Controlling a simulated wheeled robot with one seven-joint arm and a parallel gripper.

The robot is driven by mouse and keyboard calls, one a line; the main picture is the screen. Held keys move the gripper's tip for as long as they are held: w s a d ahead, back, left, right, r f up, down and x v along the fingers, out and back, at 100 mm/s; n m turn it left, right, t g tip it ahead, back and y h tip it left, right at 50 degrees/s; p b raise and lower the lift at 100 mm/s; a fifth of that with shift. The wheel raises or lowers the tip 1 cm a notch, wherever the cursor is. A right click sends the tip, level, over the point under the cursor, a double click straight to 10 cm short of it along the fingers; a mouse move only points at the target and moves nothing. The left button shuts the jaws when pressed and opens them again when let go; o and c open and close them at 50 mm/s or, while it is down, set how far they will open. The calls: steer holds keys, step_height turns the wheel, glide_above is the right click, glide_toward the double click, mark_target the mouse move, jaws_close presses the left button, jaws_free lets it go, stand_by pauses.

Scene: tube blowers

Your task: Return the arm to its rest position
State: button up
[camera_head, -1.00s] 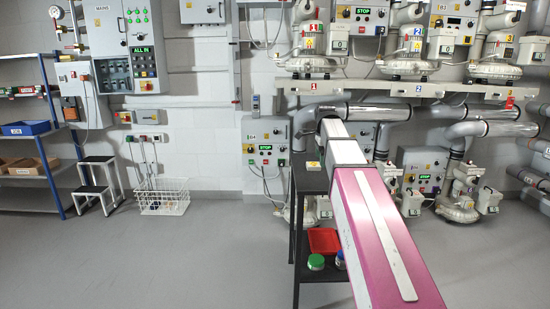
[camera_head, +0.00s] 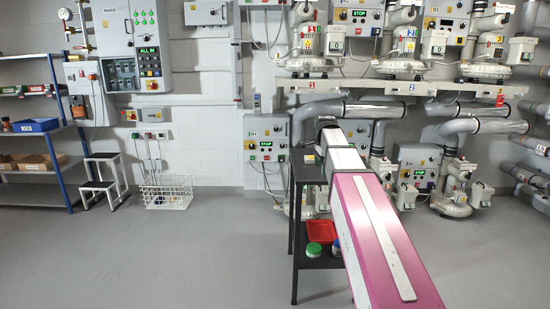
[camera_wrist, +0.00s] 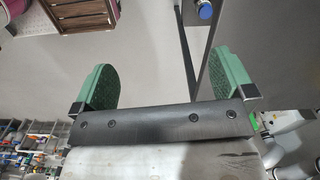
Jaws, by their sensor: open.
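My arm (camera_head: 375,225) stretches forward from the bottom right of the head view, with a pink link and a white link, and its far end is at the black stand. My gripper is hard to make out in the head view. In the wrist view my gripper (camera_wrist: 162,80) shows two green padded fingers set wide apart, with nothing between them but grey floor.
A black stand (camera_head: 297,235) holds a red tray (camera_head: 321,232) and a green-lidded jar (camera_head: 314,249) on its lower shelf. Blowers and pipes line the wall. A wire basket (camera_head: 166,193), a step stool (camera_head: 101,182) and blue shelving (camera_head: 60,165) stand left. The left floor is clear.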

steer(key=s+f+n, duration=0.5)
steer(key=s+f, duration=0.2)
steer(key=f, duration=0.4)
steer(key=s+f+n, duration=0.6)
steer(key=s+f, duration=0.1)
steer(key=f, duration=0.4)
steer(key=s+f+n, duration=0.5)
steer(key=s+f, duration=0.2)
steer(key=f, duration=0.4)
steer(key=shift+s+n, duration=0.2)
steer(key=shift+n, duration=0.1)
steer(key=shift+f, duration=0.1)
